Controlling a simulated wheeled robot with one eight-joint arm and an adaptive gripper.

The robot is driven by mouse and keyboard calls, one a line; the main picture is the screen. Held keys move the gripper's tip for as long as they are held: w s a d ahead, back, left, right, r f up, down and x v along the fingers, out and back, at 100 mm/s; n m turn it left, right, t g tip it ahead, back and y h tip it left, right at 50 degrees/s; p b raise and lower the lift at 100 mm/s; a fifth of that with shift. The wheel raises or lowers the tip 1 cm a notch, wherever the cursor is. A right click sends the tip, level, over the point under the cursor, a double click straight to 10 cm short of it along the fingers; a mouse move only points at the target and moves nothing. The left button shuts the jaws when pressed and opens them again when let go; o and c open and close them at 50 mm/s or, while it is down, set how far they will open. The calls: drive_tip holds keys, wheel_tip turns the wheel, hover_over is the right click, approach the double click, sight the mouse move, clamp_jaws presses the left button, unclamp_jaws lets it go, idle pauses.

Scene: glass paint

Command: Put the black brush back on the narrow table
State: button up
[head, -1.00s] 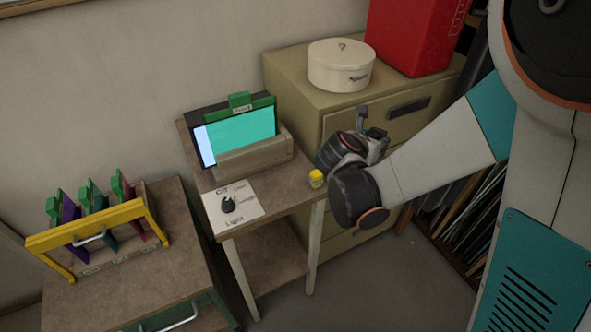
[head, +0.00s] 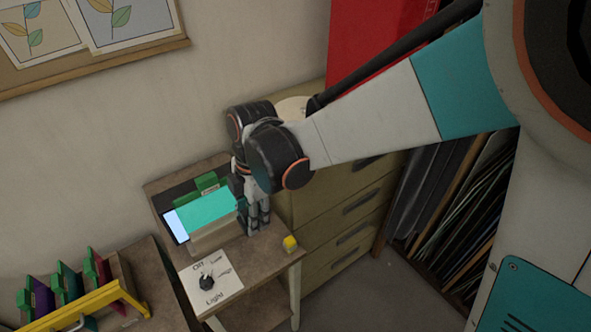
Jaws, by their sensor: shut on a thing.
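The narrow table (head: 268,258) stands against the wall, left of the drawer cabinet. My gripper (head: 258,230) points down over its back right part, close to the right end of the wooden holder (head: 212,238). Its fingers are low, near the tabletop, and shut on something. The black brush cannot be told apart from the dark fingers, and whether it touches the table cannot be seen.
The cabinet (head: 335,220) is close on the right; a yellow-framed rack (head: 90,308) is at lower left.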

wheel_tip(320, 180, down, 18)
drive_tip(key=b, duration=1.1)
drive_tip(key=shift+d+b, duration=0.1)
drive_tip(key=shift+b, duration=0.25)
drive_tip(key=shift+r, duration=0.1)
drive_tip(key=o, duration=1.2)
drive_tip(key=shift+r, duration=0.1)
drive_tip(key=r+p, duration=0.3)
drive_tip(key=r, duration=0.1)
drive_tip(key=r+p, duration=0.2)
drive_tip(key=r, duration=0.2)
drive_tip(key=d+r+p, duration=0.1)
drive_tip(key=r+p, duration=0.2)
drive_tip(key=shift+w+d+r+p, duration=0.1)
drive_tip(key=shift+w+r+p, duration=0.2)
drive_tip(key=shift+w+r, duration=0.1)
